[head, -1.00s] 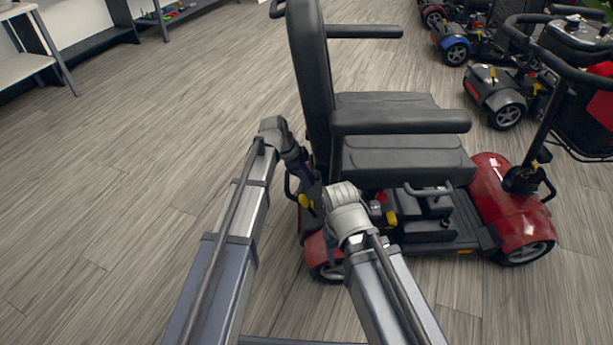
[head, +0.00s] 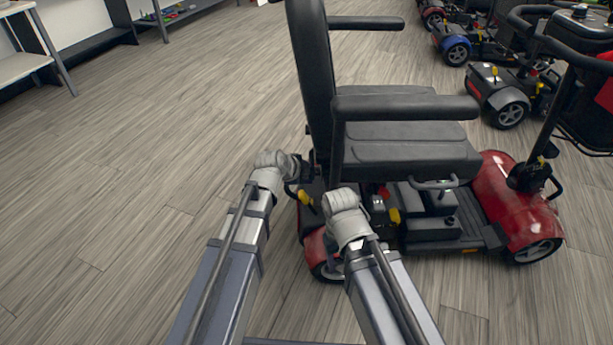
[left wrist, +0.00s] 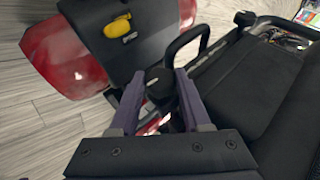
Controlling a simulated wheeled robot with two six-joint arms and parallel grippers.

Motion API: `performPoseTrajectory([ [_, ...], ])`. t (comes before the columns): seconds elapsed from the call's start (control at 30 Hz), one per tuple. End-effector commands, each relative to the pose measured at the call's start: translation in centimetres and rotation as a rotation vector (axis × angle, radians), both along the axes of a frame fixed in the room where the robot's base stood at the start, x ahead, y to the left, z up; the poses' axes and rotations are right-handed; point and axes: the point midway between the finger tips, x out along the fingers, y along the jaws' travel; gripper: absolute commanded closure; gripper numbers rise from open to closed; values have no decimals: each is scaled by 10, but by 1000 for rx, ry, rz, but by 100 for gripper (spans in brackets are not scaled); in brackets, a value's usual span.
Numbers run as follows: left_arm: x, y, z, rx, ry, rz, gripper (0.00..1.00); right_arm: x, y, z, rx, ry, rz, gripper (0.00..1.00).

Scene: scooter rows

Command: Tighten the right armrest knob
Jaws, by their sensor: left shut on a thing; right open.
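The red scooter (head: 512,205) stands side-on with its black seat (head: 400,150). Its near armrest (head: 405,107) juts forward from the backrest (head: 309,70). In the left wrist view, a round black knob (left wrist: 158,91) sits between the two purple fingers of my left gripper (left wrist: 161,80), which is shut on it. In the head view my left gripper (head: 303,172) is low behind the seat, its fingers mostly hidden. My right gripper (head: 338,196) is lower, beside the scooter's rear, open, with its fingers hidden behind my wrist.
A yellow lever (head: 305,197) is close to both grippers at the scooter's rear. More scooters (head: 500,95) stand in a row at the back right. A shelf (head: 25,65) stands at the far left. The wood floor (head: 130,170) on the left is clear.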

Motion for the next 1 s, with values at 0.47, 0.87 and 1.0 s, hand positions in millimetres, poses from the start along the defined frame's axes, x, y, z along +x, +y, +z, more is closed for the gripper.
performPoseTrajectory([
  [0.47,-1,0,0,8,-34,-3,100,0,0,-5,0,-1,0,39],
  [0.87,-1,0,0,6,-34,-2,22,0,0,-5,0,-1,1,39],
  [1.0,0,0,0,6,-34,-1,22,0,0,-5,0,-1,1,39],
])
